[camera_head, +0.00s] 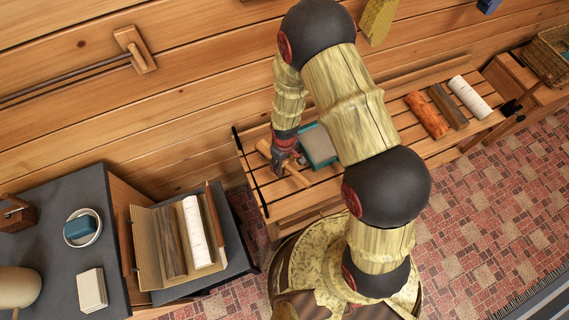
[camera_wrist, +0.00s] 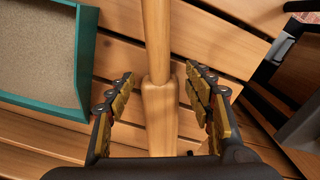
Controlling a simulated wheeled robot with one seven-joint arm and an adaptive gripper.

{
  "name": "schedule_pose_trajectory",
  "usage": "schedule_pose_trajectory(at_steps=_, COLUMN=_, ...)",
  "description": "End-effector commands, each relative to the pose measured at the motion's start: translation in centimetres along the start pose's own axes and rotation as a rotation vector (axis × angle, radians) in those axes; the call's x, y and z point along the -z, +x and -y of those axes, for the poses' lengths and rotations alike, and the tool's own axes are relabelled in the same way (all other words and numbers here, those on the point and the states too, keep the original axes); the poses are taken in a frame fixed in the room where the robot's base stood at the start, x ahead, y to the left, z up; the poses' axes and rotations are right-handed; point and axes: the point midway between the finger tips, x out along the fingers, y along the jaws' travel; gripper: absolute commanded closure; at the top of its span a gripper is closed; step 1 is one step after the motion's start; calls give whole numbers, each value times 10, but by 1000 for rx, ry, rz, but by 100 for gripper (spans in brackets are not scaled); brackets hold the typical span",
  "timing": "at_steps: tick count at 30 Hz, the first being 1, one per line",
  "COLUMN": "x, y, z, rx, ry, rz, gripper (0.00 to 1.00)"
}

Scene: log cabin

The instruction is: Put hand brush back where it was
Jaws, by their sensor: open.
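A pale wooden handle (camera_head: 295,174), perhaps the hand brush, lies on the slatted wooden bench (camera_head: 440,150). No bristles show, so I cannot tell for sure. In the wrist view the handle (camera_wrist: 160,110) runs up the middle, thicker at the near part and thinner beyond. My gripper (camera_wrist: 160,88) is open, with its fingers on either side of the thicker part and gaps visible on both sides. In the head view my gripper (camera_head: 283,160) is low over the handle and hides part of it.
A teal-rimmed tray (camera_head: 318,147) lies just right of my gripper; its rim (camera_wrist: 86,60) shows at left in the wrist view. Several logs, including an orange one (camera_head: 426,115), lie farther right on the bench. A rack with logs (camera_head: 150,250) stands left. The wooden wall is close behind.

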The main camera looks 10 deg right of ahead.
Motion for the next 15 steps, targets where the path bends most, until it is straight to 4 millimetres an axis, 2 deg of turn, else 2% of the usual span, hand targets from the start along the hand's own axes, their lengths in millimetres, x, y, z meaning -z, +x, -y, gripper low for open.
schedule_pose_trajectory(at_steps=4, x=0, y=-4, z=0, rx=0, ry=0, rz=0, gripper=48)
schedule_pose_trajectory(at_steps=7, x=1, y=-15, z=0, rx=-1, ry=0, rz=-3, gripper=48)
schedule_pose_trajectory(at_steps=15, x=1, y=-70, z=0, rx=-1, ry=0, rz=-3, gripper=48)
